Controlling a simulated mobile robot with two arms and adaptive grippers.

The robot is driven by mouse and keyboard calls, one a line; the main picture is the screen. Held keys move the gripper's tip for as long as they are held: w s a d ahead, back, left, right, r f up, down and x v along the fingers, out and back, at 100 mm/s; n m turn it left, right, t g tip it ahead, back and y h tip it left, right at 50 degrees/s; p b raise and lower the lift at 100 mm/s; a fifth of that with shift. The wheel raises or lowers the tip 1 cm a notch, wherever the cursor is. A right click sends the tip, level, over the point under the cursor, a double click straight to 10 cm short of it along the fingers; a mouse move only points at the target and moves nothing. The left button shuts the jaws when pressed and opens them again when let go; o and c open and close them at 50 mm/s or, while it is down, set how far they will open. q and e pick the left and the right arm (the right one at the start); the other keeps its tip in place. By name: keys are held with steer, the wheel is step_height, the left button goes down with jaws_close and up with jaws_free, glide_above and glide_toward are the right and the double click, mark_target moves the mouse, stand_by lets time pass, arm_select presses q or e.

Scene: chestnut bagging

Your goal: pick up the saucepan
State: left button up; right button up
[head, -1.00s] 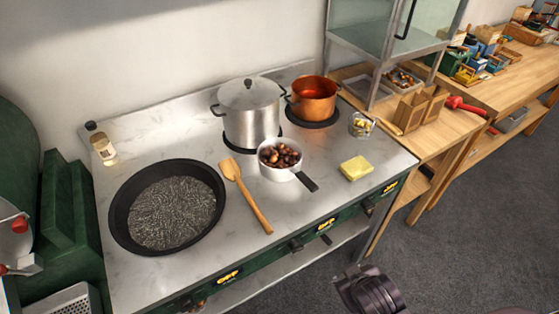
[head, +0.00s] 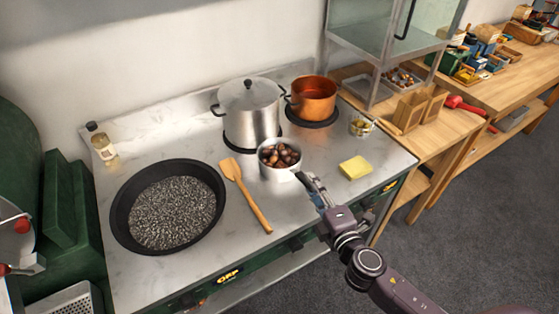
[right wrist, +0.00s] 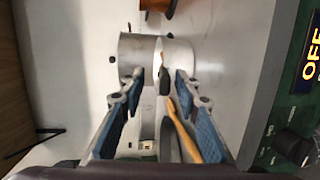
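The saucepan (head: 280,165), a small light metal pan full of chestnuts (head: 279,156), sits upright on the stove top right of the wooden spatula. In the head view its dark handle is largely hidden by my right gripper (head: 309,185), which is at the handle side of the pan. In the right wrist view my right gripper (right wrist: 159,84) is open, its blue-padded fingers wide apart. The saucepan (right wrist: 180,56) lies ahead, with its dark handle (right wrist: 165,82) between the fingers, apart from both. My left gripper is not in view.
A lidded stockpot (head: 250,115) and a copper pot (head: 314,99) stand behind the saucepan. The wooden spatula (head: 247,196) and a wide black pan (head: 123,219) lie left. A yellow sponge-like block (head: 355,167) and a small glass bowl (head: 362,125) are right.

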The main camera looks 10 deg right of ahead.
mark_target(300, 171)
steer(key=x, duration=0.3)
steer(key=p+x, duration=0.1)
steer(key=x, duration=0.1)
steer(key=shift+w+a+f, duration=0.15)
steer(key=shift+a+f, duration=0.2)
steer(key=shift+a, duration=0.05)
steer(key=shift+c, duration=0.2)
jaws_close()
steer(key=shift+r, duration=0.15)
